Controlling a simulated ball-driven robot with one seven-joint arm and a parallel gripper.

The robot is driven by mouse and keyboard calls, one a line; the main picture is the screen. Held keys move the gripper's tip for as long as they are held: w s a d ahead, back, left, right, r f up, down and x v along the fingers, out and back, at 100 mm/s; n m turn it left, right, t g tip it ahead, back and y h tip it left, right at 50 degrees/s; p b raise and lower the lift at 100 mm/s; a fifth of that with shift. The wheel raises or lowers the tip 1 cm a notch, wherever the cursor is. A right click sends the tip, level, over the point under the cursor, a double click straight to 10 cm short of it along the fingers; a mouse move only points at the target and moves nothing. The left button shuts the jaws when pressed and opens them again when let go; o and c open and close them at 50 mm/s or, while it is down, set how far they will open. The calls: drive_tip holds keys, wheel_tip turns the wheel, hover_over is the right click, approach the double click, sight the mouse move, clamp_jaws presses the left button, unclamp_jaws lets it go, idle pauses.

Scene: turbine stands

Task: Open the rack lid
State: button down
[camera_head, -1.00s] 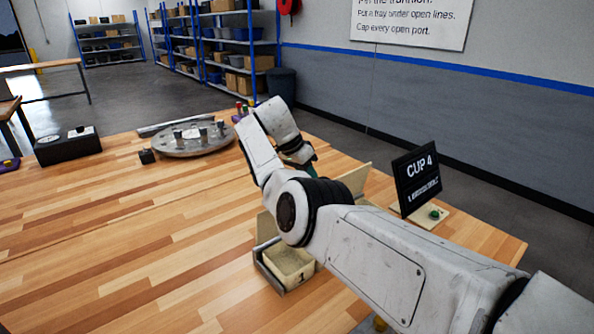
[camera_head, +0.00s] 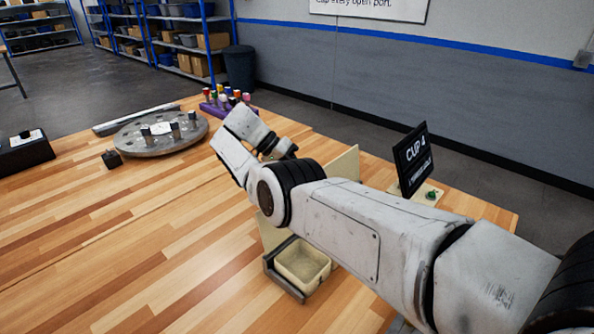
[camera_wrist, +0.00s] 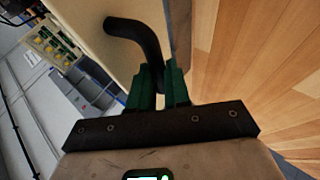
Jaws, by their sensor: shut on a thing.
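The rack lid is a beige panel with a bent black handle (camera_wrist: 138,30) in the wrist view. My gripper (camera_wrist: 160,78), with green fingers, is shut on the lower end of this handle. In the head view, a beige upright panel (camera_head: 347,163) shows behind my arm, and another pale panel (camera_head: 271,234) stands left of a grey-framed holder (camera_head: 284,284) with an open-topped beige tray (camera_head: 303,262). My arm hides the gripper, the handle and much of the rack there, so how far the lid is open cannot be told.
A black "CUP 4" sign (camera_head: 413,160) stands right of my arm. A round grey plate with posts (camera_head: 160,136), a small black block (camera_head: 112,159) and a purple rack of colored caps (camera_head: 226,102) are further back. The wooden tabletop is clear at the left front.

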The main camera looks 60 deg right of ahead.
drive_tip(key=shift+w+a+f, duration=0.1)
drive_tip(key=shift+w+f, duration=0.15)
drive_tip(key=shift+f, duration=0.45)
drive_tip(key=c, duration=1.4)
unclamp_jaws()
drive_tip(key=shift+c, duration=0.2)
drive_tip(key=shift+o, duration=0.7)
drive_tip(key=shift+w+f, duration=0.1)
drive_tip(key=shift+w, duration=0.1)
drive_tip(key=shift+o, duration=1)
drive_tip(key=shift+r, duration=0.25)
